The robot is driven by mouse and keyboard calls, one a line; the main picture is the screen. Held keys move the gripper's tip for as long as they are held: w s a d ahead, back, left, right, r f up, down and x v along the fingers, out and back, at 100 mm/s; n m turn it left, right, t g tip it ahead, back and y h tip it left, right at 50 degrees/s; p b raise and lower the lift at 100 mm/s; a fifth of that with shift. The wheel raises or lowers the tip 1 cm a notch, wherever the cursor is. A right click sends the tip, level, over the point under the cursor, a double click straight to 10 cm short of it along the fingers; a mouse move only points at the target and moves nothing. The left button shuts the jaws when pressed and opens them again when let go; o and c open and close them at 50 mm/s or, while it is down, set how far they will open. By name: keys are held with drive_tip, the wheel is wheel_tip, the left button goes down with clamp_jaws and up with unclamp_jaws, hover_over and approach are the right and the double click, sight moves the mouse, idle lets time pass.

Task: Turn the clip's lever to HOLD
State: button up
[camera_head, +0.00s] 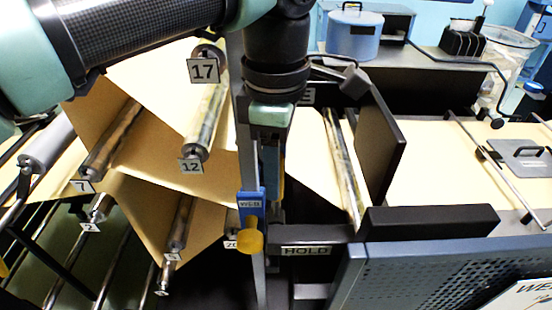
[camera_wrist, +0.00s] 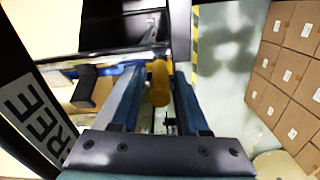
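The clip's lever shows in the head view as a blue bar (camera_head: 251,206) marked WEB with a yellow knob (camera_head: 250,242) at its lower end. The knob hangs just left of the HOLD label (camera_head: 305,250). My gripper (camera_head: 270,195) points down, just above and right of the knob. In the wrist view the yellow knob (camera_wrist: 158,85) lies between the two blue fingers of my gripper (camera_wrist: 158,78), with narrow gaps beside it. The fingers look open; contact is not clear. The FREE label (camera_wrist: 33,108) is at the left there, and my arm mostly hides it in the head view.
Brown paper (camera_head: 140,135) runs over several numbered rollers at the left. Dark upright plates (camera_head: 381,150) and a black block (camera_head: 430,220) stand right of my gripper. A blue perforated cabinet (camera_head: 410,275) is at lower right. Stacked cartons (camera_wrist: 290,75) show in the wrist view.

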clamp_jaws()
idle(1.2)
